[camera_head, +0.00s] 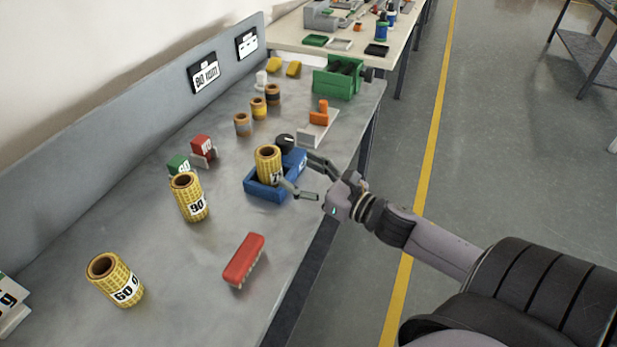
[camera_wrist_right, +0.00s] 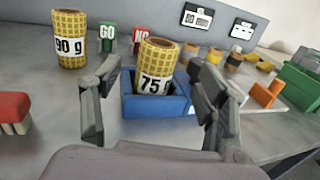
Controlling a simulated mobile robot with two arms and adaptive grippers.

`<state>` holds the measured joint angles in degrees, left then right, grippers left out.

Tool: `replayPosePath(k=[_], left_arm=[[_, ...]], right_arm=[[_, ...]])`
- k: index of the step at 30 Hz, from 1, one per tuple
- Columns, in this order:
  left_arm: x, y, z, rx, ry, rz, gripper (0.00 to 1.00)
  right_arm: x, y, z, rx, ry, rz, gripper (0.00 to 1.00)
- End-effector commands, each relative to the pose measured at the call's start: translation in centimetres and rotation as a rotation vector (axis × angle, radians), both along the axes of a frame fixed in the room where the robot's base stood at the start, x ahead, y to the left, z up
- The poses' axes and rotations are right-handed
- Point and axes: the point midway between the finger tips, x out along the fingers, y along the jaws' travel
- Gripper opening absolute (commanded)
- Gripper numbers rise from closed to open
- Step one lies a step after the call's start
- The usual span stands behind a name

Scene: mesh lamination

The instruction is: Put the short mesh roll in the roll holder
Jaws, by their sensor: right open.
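A yellow mesh roll marked 75 g (camera_head: 267,158) stands, slightly tilted, in a blue open-topped holder (camera_head: 262,190). Its lower end is hidden by the holder's walls. Both show in the right wrist view, the roll (camera_wrist_right: 155,70) upright inside the blue holder (camera_wrist_right: 150,106). My right gripper (camera_head: 296,169) is open at the holder's right side. In the wrist view its fingers stand to either side of the roll, with visible gaps. Two other yellow mesh rolls, marked 90 g (camera_head: 189,198) and 60 g (camera_head: 116,281), stand on the table. My left gripper is out of view.
A red brush (camera_head: 244,260) lies near the table's front edge. Green (camera_head: 178,165) and red (camera_head: 202,147) marked blocks stand behind the holder. Smaller rolls, an orange-handled tool (camera_head: 319,115) and a green bin (camera_head: 338,78) are farther along. The table between brush and rolls is clear.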

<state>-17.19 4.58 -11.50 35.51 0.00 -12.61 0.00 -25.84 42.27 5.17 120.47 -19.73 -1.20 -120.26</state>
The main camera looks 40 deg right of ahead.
Motion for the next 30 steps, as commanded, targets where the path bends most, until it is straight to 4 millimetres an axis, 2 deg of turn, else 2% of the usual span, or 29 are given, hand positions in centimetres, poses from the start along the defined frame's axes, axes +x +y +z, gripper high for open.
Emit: replayPosePath(k=[3,7,30], left_arm=[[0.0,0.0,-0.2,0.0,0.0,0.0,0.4],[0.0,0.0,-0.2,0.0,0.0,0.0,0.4],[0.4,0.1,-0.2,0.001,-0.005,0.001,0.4]], right_arm=[[-1.1,-0.3,-0.1,0.0,0.001,-0.001,0.67],[-1.6,-0.5,0.0,-0.001,0.001,0.0,0.67],[-1.7,-0.5,0.0,-0.001,0.001,0.0,0.67]])
